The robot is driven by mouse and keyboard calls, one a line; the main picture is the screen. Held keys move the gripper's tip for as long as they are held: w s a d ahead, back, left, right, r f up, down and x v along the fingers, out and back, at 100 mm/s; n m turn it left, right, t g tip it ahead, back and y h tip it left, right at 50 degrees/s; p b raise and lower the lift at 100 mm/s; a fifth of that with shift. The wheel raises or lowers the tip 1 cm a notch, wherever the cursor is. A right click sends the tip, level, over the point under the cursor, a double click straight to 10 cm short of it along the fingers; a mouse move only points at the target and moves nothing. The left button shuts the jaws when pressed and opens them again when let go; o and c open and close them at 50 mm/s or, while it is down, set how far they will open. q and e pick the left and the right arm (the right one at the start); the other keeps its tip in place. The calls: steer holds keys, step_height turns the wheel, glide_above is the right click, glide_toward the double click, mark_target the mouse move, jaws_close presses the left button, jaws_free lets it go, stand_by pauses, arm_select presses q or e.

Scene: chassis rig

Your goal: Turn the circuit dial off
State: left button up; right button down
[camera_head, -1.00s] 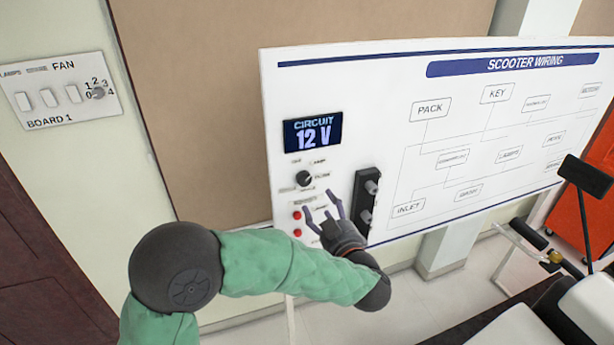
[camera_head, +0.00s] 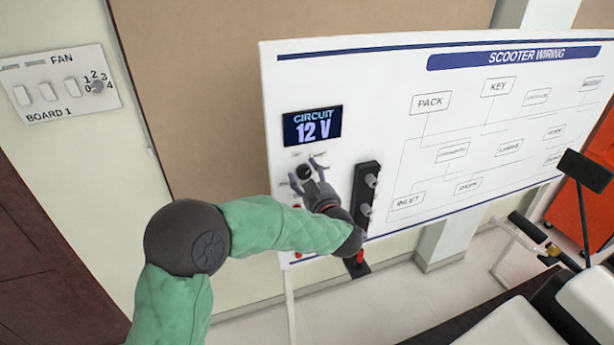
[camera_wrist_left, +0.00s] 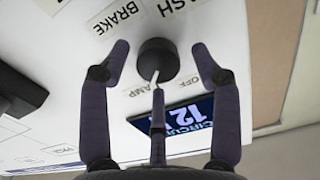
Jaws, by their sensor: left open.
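The circuit dial is a round black knob (camera_head: 304,172) on the white scooter wiring board (camera_head: 400,85), below a dark display (camera_head: 312,127) reading CIRCUIT 12 V. My left gripper (camera_head: 306,169) is open, with its fingers at either side of the knob. In the left wrist view the knob (camera_wrist_left: 158,60) sits between the spread fingertips, with a visible gap on both sides. A third finger (camera_wrist_left: 158,125) points at it from below. The knob's pale pointer faces down, near the labels AMP and OFF. My right gripper is not in view.
A black strip with grey knobs (camera_head: 363,195) stands just right of my left gripper. Red buttons sit below the dial, partly hidden by the gripper. A switch panel marked BOARD 1 (camera_head: 60,85) is on the far left wall.

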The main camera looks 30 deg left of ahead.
arm_select(q)
steer(key=c, duration=1.1)
steer(key=shift+r, duration=0.1)
